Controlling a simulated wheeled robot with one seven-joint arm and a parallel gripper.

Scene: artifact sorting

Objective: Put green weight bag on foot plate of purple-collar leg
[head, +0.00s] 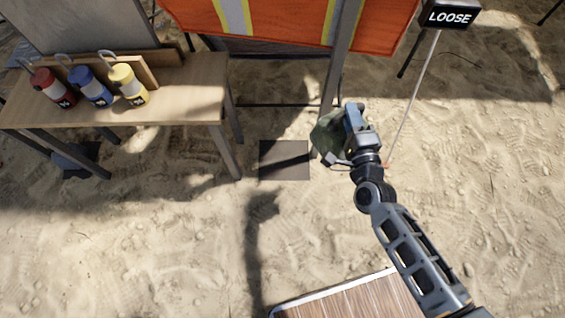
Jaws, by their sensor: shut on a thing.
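My gripper (346,132) is shut on a dark green bag (326,133), which hangs at the gripper's left side. The bag covers the lower end of a grey canopy leg (341,55). No purple collar shows on the part of this leg in view. A flat dark grey plate (284,172) lies on the sand just left of the bag, with a shadow band across it. I cannot tell how high the bag is above the ground, or whether it touches the leg.
A wooden table (190,95) at the left bears red (52,87), blue (90,86) and yellow (128,85) containers. A "LOOSE" sign (451,16) with a thin line stands at the right. A wooden board (345,300) is at the bottom. Sand between is open.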

